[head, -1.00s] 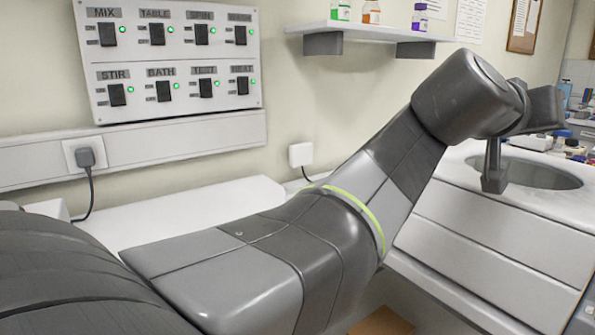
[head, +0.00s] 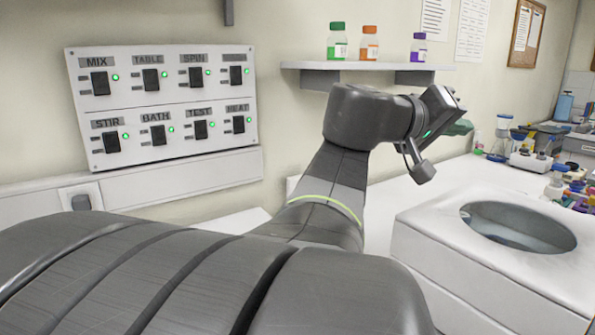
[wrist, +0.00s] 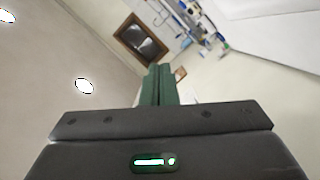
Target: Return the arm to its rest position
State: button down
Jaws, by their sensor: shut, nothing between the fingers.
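My arm is folded in the middle of the head view, with its upper links raised in front of the wall. My gripper (head: 460,128) points to the right and away, partly hidden behind the wrist. In the wrist view my gripper's green fingers (wrist: 159,85) lie side by side, closed together with nothing between them. The gripper is in free air above the white worktop, clear of the shelf and the bath.
A switch panel (head: 160,108) with green lights hangs on the left wall. A shelf (head: 365,66) with green, orange and purple bottles is behind my arm. A white box with a round basin (head: 415,235) stands at right. Flasks and small bottles (head: 540,160) crowd the far right.

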jog(key=w+a+r+n+h+p, duration=0.1)
jog(key=w+a+n+p, duration=0.3)
jog(key=w+a+p, duration=0.3)
jog(key=w+p, duration=0.2)
jog(key=w, duration=0.2)
jog(key=shift+a+n+p, duration=0.15)
jog(key=shift+n+p, duration=0.15)
jog(key=shift+p, duration=0.1)
jog(key=shift+s+f+g, duration=0.1)
jog(key=shift+f+g, duration=0.05)
jog(key=shift+g, duration=0.15)
